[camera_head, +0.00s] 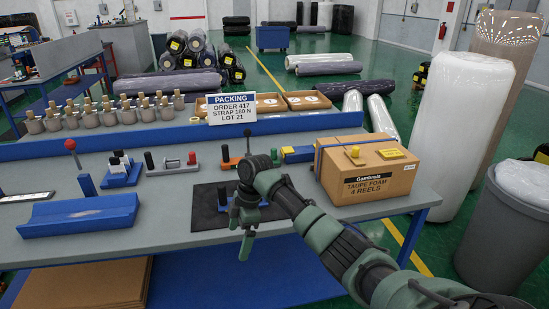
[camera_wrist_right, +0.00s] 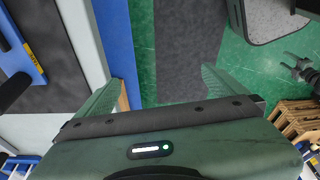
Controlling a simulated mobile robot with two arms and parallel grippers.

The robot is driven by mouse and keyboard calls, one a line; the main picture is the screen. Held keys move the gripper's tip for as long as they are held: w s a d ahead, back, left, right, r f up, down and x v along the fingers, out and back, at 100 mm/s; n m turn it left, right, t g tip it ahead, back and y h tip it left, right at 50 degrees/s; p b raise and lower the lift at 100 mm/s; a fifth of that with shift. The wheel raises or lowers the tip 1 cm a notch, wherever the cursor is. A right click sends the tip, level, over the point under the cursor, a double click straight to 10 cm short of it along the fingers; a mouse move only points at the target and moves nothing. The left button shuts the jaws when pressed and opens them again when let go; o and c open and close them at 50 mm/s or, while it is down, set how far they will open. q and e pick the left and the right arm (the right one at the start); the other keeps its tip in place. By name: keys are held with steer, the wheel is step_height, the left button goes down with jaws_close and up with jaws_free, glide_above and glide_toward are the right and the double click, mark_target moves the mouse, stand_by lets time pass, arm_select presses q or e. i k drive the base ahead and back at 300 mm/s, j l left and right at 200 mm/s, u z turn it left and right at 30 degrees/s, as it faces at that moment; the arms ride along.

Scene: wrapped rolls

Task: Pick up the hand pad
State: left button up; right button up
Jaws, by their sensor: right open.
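I cannot tell for certain which item is the hand pad. A dark upright piece (camera_head: 223,196) with blue beside it stands on a black mat (camera_head: 204,212), partly hidden by my right gripper (camera_head: 246,246). That gripper reaches in from the right over the table's front edge, open and empty. In the right wrist view its two fingers (camera_wrist_right: 160,88) are spread, with green floor and a dark grey strip between them. A black piece on blue with a yellow label (camera_wrist_right: 38,72) lies outside the fingers, at left. My left gripper is not in view.
A taped carton (camera_head: 368,172) stands at the table's right. Small handled tools (camera_head: 122,172), a blue cradle (camera_head: 80,215) and a red-knobbed post (camera_head: 72,150) occupy the left. A packing sign (camera_head: 231,108) and several wooden-handled pieces (camera_head: 110,112) stand behind, on the raised shelf.

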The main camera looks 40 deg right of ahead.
mark_target(273, 156)
steer(key=i+l, duration=0.25)
steer(key=l, duration=0.2)
steer(key=i+l, duration=0.25)
steer(key=l, duration=0.15)
steer(key=i+l, duration=0.25)
steer(key=l, duration=0.2)
steer(key=i+l, duration=0.25)
steer(key=l, duration=0.15)
steer(key=i+l, duration=0.25)
steer(key=l, duration=0.2)
